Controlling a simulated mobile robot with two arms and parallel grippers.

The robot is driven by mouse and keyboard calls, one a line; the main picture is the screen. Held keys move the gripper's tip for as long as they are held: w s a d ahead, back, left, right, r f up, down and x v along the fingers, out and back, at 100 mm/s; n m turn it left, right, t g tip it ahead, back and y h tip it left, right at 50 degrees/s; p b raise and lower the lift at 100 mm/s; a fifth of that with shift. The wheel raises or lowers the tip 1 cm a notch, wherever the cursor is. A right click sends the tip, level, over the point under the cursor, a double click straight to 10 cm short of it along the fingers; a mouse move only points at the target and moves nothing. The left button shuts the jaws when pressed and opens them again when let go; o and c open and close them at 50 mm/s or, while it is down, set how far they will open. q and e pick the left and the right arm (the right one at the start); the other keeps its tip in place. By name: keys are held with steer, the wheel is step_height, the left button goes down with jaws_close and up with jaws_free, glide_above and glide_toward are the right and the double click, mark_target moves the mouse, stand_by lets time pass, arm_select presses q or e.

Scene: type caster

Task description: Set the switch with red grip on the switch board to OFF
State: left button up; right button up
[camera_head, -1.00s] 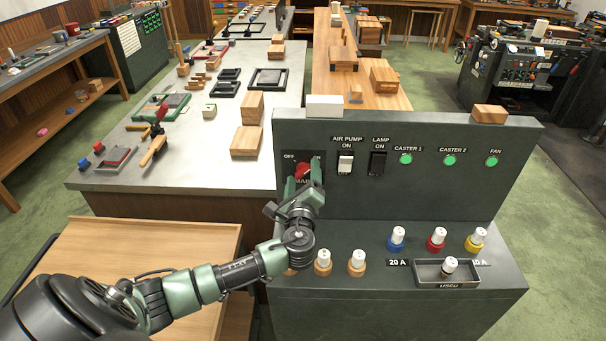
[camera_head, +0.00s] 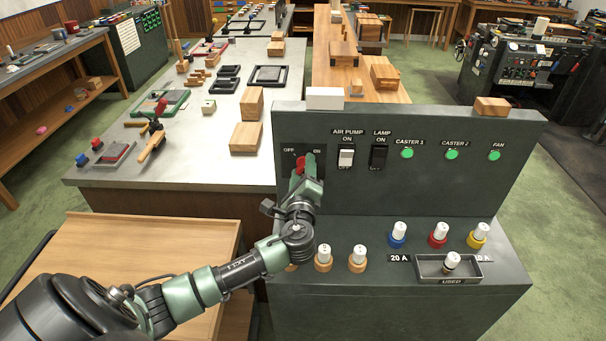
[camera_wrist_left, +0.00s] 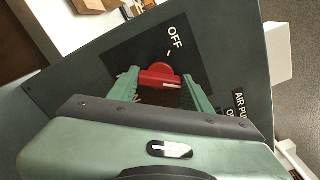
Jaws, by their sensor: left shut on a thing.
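The switch's red grip (camera_head: 300,164) is at the left end of the upright switch board (camera_head: 440,185), between the OFF and ON labels. My left gripper (camera_head: 306,172) is at it, with its fingers partly covering it in the head view. In the left wrist view the red grip (camera_wrist_left: 158,76) sits between the two green fingers (camera_wrist_left: 160,90), and the gripper is shut on it. The OFF label (camera_wrist_left: 175,38) is above the grip there. A white line shows on the grip's right part. My right gripper is not in view.
White AIR PUMP (camera_head: 346,158) and black LAMP (camera_head: 379,158) switches are right of the grip, then several green lights. Fuses and a USED tray (camera_head: 430,268) are on the ledge below. A white box (camera_head: 325,98) and a wooden block (camera_head: 492,106) rest on the board's top.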

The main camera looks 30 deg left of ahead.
arm_select(q)
steer(key=n+b, duration=0.2)
steer(key=n, duration=0.1)
steer(key=n+b, duration=0.1)
steer(key=b, duration=0.1)
steer(key=shift+f+n, duration=0.3)
steer(key=n+b, duration=0.2)
steer(key=n, duration=0.1)
steer(key=shift+n+b, duration=0.3)
steer(key=shift+n, duration=0.1)
steer(key=n+b, duration=0.2)
steer(key=n, duration=0.2)
steer(key=shift+r, duration=0.1)
steer(key=shift+r+n+b, duration=0.1)
steer(key=shift+n+b, duration=0.8)
steer(key=shift+n, duration=0.8)
steer(key=o, duration=1.4)
steer(key=shift+c, duration=0.2)
steer(key=shift+r, duration=0.1)
